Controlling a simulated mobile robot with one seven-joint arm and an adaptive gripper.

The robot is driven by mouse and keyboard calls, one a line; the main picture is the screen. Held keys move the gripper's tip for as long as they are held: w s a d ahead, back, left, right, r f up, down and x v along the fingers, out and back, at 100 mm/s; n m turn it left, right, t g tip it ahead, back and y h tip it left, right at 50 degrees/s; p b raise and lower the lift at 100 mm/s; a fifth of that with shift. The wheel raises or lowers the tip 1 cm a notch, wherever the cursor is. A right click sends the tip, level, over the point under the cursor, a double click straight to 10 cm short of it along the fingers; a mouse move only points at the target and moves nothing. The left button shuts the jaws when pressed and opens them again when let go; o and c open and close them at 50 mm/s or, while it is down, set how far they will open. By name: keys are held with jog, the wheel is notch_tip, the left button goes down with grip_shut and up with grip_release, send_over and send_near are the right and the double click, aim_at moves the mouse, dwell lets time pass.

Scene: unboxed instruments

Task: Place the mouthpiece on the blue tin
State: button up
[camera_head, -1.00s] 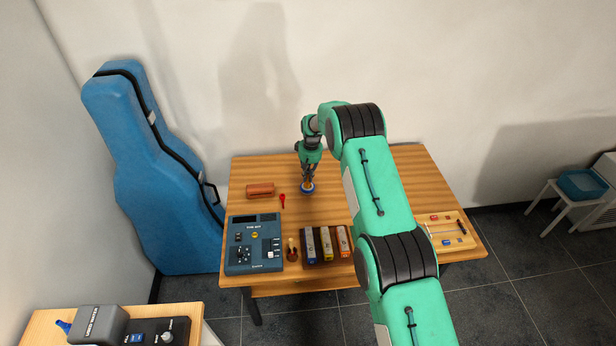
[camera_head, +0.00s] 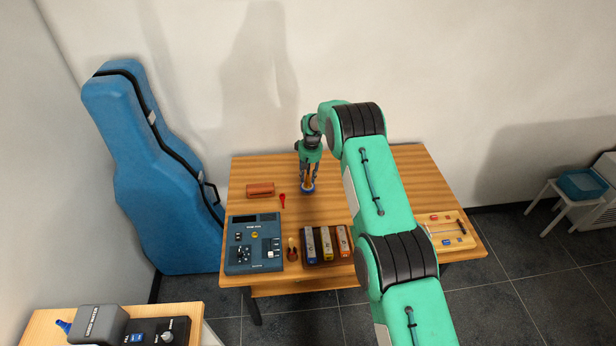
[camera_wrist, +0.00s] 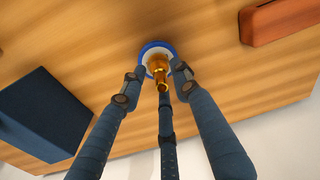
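The blue tin (camera_head: 307,190) stands on the wooden table below my gripper. In the wrist view, the tin (camera_wrist: 143,56) shows a blue rim and a pale top. The brass-coloured mouthpiece (camera_wrist: 158,66) is upright over the tin's top and appears to rest on it. My three-fingered gripper (camera_wrist: 160,74) is open around the mouthpiece, with visible gaps beside it. In the head view, my gripper (camera_head: 309,183) points down at the tin with its fingers spread. The fingers partly hide the mouthpiece and tin.
A brown case (camera_head: 260,189) and red object (camera_head: 282,200) lie left of the tin. A blue device (camera_head: 254,244), a rack of small boxes (camera_head: 325,262) and a tool tray (camera_head: 432,243) stand nearer the front.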

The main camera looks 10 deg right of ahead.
notch_tip(320, 180, up, 12)
jog(key=shift+s+d, duration=0.25)
jog(key=shift+d, duration=0.1)
dwell(1.0)
